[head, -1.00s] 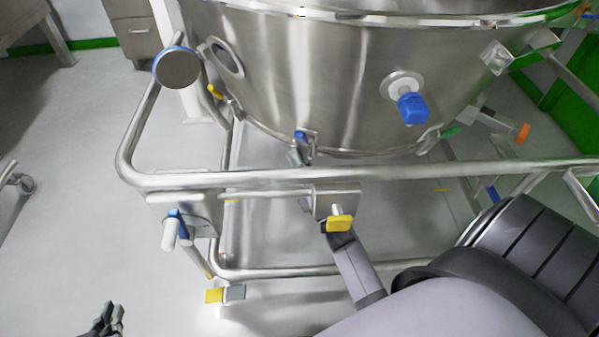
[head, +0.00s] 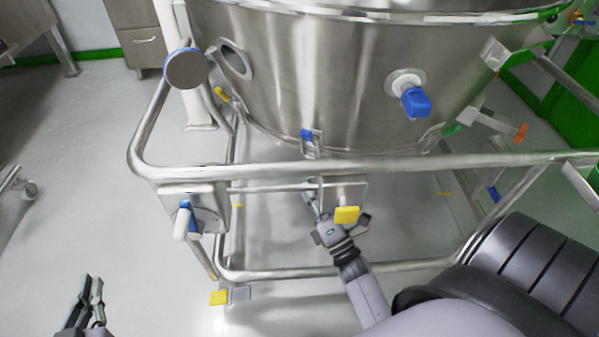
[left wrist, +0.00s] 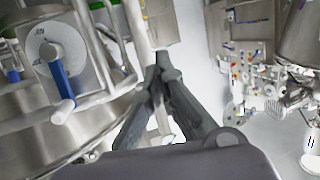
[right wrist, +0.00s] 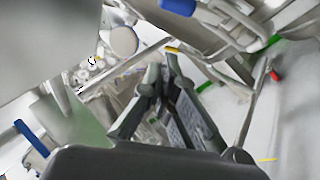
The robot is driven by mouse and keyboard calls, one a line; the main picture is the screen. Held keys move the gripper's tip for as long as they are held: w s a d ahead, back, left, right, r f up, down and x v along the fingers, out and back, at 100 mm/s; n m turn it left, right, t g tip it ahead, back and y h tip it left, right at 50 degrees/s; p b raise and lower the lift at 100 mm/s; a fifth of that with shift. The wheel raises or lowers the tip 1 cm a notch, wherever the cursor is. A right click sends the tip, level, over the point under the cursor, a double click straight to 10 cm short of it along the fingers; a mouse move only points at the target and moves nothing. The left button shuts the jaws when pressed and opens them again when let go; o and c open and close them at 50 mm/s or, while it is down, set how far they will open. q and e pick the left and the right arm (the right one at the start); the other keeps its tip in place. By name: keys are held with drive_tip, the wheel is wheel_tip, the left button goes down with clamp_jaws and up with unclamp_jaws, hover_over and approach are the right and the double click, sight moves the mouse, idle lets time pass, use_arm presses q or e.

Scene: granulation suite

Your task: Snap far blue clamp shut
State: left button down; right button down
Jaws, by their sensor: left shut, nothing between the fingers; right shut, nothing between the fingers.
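A blue clamp (head: 307,135) with a metal body sits on the lower rim of the steel vessel (head: 320,75), just above the front rail. Its blue lever lies near the vessel wall; I cannot tell if it is latched. My left gripper (head: 92,280) is shut and empty over the floor at the lower left. Its fingers show in the left wrist view (left wrist: 162,62).
A steel rail (head: 400,165) runs in front of the vessel. A yellow handle (head: 346,215) hangs from its bracket beside my right wrist. A blue valve (head: 416,102), a yellow clamp (head: 221,93) and a green clamp (head: 452,131) are on the vessel.

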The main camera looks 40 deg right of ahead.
use_arm(q)
drive_tip(key=shift+s+a+f+g, duration=0.2)
drive_tip(key=shift+f+g, duration=0.2)
drive_tip(key=shift+f, duration=0.25)
use_arm(e)
drive_tip(key=shift+v, duration=2.3)
drive_tip(key=shift+a+r, duration=0.1)
drive_tip(key=shift+r, duration=0.1)
